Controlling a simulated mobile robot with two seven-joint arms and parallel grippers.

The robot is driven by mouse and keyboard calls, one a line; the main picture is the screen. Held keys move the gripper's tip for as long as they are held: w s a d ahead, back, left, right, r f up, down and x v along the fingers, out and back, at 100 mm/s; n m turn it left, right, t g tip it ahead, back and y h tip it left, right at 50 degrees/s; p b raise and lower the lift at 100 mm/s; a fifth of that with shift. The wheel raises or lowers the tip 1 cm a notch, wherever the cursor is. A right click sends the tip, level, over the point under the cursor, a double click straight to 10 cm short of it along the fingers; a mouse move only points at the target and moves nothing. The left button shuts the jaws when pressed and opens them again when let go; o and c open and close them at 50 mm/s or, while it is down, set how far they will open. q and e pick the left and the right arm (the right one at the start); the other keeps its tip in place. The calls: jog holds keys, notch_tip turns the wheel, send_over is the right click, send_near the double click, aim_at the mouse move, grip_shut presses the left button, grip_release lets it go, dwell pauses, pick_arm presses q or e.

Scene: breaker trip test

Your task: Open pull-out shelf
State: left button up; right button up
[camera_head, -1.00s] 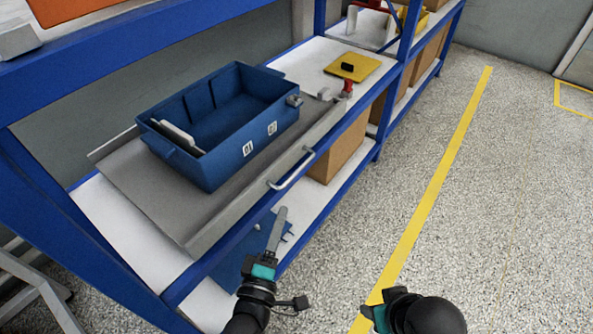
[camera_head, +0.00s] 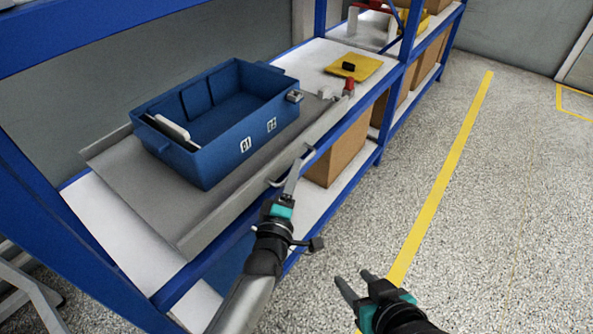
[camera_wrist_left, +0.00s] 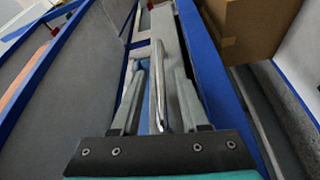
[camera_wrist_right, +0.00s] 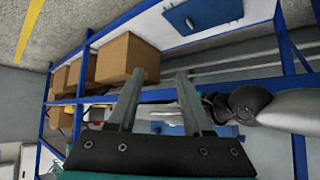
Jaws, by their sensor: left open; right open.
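The grey pull-out shelf (camera_head: 135,195) lies on the rack's white board, with a blue bin (camera_head: 215,120) standing on it. A metal bar handle (camera_head: 275,182) is on its front edge, partly hidden by my left gripper. My left gripper (camera_head: 295,178) is at the handle. In the left wrist view the handle bar (camera_wrist_left: 158,90) runs between the two open fingers (camera_wrist_left: 157,95), and I cannot tell whether they touch it. My right gripper (camera_head: 356,280) is open and empty over the floor, in front of the rack.
A yellow plate with a black knob (camera_head: 352,68) and a red-topped part (camera_head: 348,86) lie to the right of the bin. Cardboard boxes (camera_head: 335,155) stand on the lower shelf. Blue rack posts and beams (camera_head: 345,138) frame the shelf. The speckled floor in front is clear.

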pick_arm(q)
jog(key=shift+b+x, duration=0.4)
jog(key=shift+x, duration=0.7)
pick_arm(e)
jog(key=shift+w+a+r+t+y, duration=0.1)
jog(key=shift+w+a+t+y, duration=0.15)
jog(key=shift+a+t, duration=0.25)
jog(key=shift+w+a+r+t+y, duration=0.1)
jog(key=shift+w+a+t+y, duration=0.15)
jog(key=shift+a+t, duration=0.2)
pick_arm(q)
grip_shut()
